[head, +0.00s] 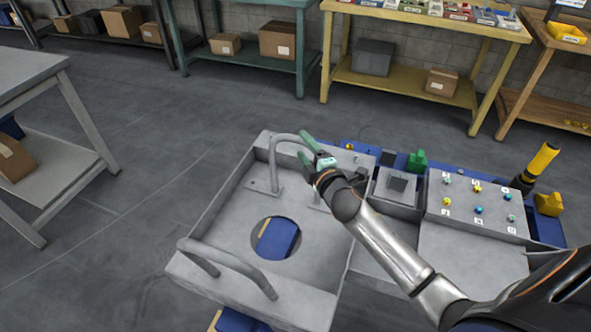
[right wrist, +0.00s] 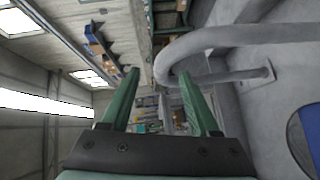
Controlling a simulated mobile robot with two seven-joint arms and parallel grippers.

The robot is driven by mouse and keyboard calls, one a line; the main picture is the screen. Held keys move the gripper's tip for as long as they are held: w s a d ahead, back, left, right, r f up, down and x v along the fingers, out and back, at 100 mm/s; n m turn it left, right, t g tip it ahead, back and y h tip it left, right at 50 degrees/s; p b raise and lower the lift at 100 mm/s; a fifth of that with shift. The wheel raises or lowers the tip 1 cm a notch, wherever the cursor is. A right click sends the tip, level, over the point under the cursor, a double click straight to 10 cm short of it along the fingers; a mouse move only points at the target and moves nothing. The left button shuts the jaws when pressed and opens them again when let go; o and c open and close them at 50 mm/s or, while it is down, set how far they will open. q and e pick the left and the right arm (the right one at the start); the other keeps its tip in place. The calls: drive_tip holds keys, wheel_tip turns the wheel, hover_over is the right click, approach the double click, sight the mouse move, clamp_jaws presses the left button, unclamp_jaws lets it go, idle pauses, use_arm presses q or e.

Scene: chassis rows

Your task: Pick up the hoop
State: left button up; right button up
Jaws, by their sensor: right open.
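A grey arched bar (head: 290,138), the hoop-like shape nearest my gripper, stands on the far part of a grey tray-like chassis (head: 205,222). A second grey arch (head: 228,262) stands at the chassis's near side. My right gripper (head: 306,149) is open, with its green fingers at the right bend of the far arch. In the right wrist view, the arch (right wrist: 210,40) curves down in the gap between the open fingers (right wrist: 160,76). I cannot tell whether the fingers touch it. My left gripper is not in view.
The chassis floor has a round hole (head: 276,238) with blue showing below. To its right are a grey box (head: 397,185) and a panel with coloured knobs (head: 475,205). A grey table (head: 35,75) stands at left; shelved benches line the wall.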

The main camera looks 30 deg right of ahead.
sight(297, 141)
drive_tip(key=shift+w+f, duration=0.2)
drive_tip(key=shift+w, duration=1.1)
drive_tip(key=shift+w+f, duration=0.2)
drive_tip(key=shift+w, duration=1.05)
clamp_jaws()
drive_tip(key=shift+r, duration=0.2)
